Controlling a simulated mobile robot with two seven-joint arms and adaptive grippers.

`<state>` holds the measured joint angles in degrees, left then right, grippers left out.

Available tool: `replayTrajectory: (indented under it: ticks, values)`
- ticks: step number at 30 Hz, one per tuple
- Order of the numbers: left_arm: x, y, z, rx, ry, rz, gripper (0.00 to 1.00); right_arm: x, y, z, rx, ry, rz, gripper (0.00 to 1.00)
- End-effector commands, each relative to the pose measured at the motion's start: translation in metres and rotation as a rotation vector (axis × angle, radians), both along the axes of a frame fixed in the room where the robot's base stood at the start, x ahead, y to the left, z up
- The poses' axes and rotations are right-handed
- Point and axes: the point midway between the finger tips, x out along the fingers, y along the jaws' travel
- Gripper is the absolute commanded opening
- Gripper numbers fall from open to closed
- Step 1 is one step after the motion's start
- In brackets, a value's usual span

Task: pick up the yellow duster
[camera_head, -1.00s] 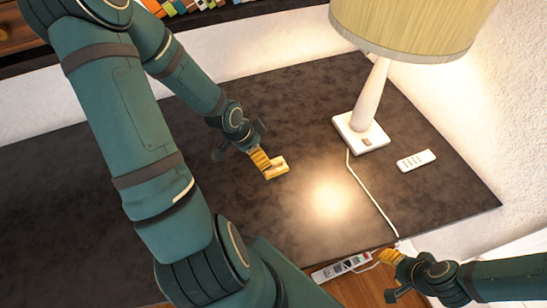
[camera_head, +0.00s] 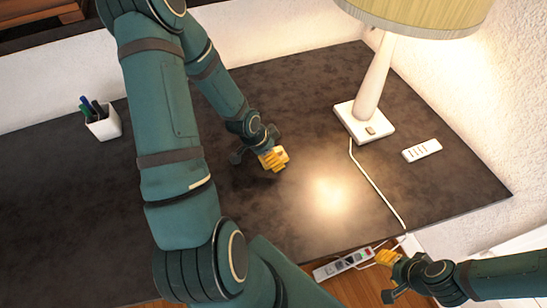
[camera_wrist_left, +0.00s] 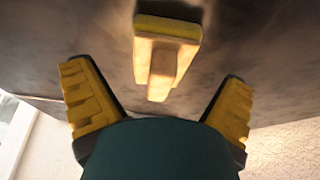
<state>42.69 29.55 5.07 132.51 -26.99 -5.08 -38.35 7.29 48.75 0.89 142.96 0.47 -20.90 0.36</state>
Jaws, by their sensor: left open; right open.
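The yellow duster (camera_head: 282,153) lies on the dark tabletop, partly hidden by my left gripper in the head view. In the left wrist view the duster (camera_wrist_left: 167,50) shows a cream block with a raised handle and a yellow pad edge. My left gripper (camera_head: 269,160) is at the duster, with yellow fingers pointing down. In the left wrist view its fingers (camera_wrist_left: 155,77) are spread wide, with the duster ahead and between their lines; contact cannot be told. My right gripper (camera_head: 386,258) is empty and open, beyond the table's front edge at lower right.
A lamp (camera_head: 372,90) with a white base stands to the right of the duster, its cord running to the front edge. A white remote-like object (camera_head: 422,150) lies farther right. A pen cup (camera_head: 103,123) stands at left. A power strip (camera_head: 343,265) lies below the front edge.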

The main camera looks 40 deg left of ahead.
Motion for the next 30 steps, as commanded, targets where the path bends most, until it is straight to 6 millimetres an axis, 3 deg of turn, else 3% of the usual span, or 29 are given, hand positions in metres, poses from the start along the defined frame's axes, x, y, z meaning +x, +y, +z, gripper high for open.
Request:
replayTrajectory:
  ticks: [5, 13, 14, 20, 30]
  values:
    - [0.008, -0.004, -0.02, -0.001, 0.0, 0.0, 0.99, -0.002, 0.0, -0.006, 0.001, 0.004, 0.003, 0.47]
    - [0.009, -0.003, -0.022, 0.0, 0.0, 0.001, 0.99, -0.002, 0.0, -0.006, 0.001, 0.004, 0.004, 0.47]
    - [0.009, -0.003, -0.022, 0.0, 0.0, 0.001, 0.95, -0.002, 0.0, -0.006, 0.001, 0.004, 0.004, 0.47]
    - [0.009, -0.003, -0.022, 0.0, 0.0, 0.001, 0.25, -0.002, 0.0, -0.006, 0.001, 0.004, 0.003, 0.47]
    - [0.009, -0.003, -0.019, 0.0, -0.001, 0.0, 0.23, -0.001, 0.0, -0.005, 0.0, 0.003, 0.002, 0.47]
